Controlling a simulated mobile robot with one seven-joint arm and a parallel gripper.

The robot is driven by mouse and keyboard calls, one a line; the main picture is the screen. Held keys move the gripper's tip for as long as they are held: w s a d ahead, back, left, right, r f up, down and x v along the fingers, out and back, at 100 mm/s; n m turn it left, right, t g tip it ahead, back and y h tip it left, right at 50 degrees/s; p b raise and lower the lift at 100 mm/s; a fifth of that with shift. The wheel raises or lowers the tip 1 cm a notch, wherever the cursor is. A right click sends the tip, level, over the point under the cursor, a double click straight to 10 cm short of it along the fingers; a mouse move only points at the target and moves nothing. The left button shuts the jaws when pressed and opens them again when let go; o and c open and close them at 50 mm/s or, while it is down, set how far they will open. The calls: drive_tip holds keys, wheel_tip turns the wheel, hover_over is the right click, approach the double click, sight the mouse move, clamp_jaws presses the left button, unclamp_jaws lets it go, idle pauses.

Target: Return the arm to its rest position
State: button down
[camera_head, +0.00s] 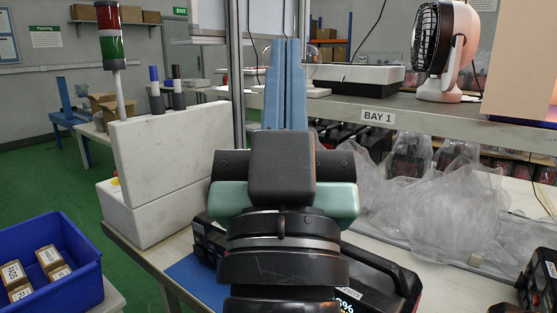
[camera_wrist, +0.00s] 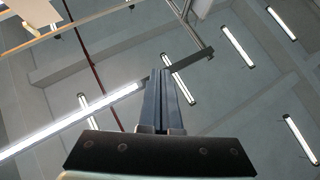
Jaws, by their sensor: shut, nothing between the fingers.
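My gripper (camera_head: 286,85) stands upright in the middle of the head view, its two blue fingers side by side and pointing up. The fingers are shut with nothing between them. In the wrist view the closed fingers (camera_wrist: 162,100) point toward the ceiling. My arm rises in front of the workbench and hides part of a black power station (camera_head: 380,275) on the bench, which lies behind and below my wrist.
A shelf labelled BAY 1 (camera_head: 470,120) runs along the right, holding a pink fan (camera_head: 446,50). Clear plastic bags (camera_head: 430,205) lie under it. A white box unit (camera_head: 165,165) stands left of my arm. A blue bin (camera_head: 45,270) with small boxes is at lower left.

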drive_tip(key=s+r+t+y, duration=0.1)
drive_tip(key=s+r, duration=0.3)
drive_tip(key=s, duration=0.1)
wheel_tip(320, 180, up, 22)
drive_tip(key=p, duration=2.2)
drive_tip(key=shift+w+a, duration=0.3)
drive_tip(key=shift+a, duration=0.05)
drive_tip(key=shift+f, duration=0.1)
